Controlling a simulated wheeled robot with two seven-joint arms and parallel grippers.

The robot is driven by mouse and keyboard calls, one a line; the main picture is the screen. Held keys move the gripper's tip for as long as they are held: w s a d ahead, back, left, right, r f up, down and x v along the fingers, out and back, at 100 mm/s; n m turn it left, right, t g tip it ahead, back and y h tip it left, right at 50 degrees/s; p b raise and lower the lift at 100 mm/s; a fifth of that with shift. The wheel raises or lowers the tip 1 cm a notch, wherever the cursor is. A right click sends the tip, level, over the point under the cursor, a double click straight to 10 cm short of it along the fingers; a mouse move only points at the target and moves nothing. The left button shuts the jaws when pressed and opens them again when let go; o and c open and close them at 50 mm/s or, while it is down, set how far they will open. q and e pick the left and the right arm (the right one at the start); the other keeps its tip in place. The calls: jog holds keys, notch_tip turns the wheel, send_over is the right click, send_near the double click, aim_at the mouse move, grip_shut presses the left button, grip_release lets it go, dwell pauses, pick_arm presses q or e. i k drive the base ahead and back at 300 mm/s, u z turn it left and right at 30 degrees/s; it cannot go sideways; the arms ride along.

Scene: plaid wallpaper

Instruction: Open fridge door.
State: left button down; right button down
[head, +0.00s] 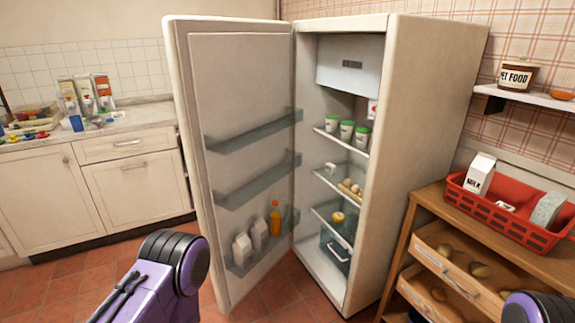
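The fridge (425,150) stands in the middle of the head view. Its door (238,100) is swung wide open to the left, showing the inner door shelves and the lit interior. Cups, eggs and other food sit on the inside shelves, and bottles stand in the lowest door shelf. A purple and black part of my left arm shows at the bottom left, in front of the door. A small part of my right arm shows at the bottom right corner. Neither gripper's fingers are in view.
A wooden rack (408,238) with drawers stands right of the fridge, with a red basket (515,222) holding a milk carton on top. A wall shelf (520,97) carries a pet food pot (516,75). White cabinets (130,190) line the left. Tiled floor (65,285) is clear at the lower left.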

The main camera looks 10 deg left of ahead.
aim_at(231, 78)
jog(key=z, duration=0.4)
jog(key=i, duration=1.25)
jog(key=u, duration=0.75)
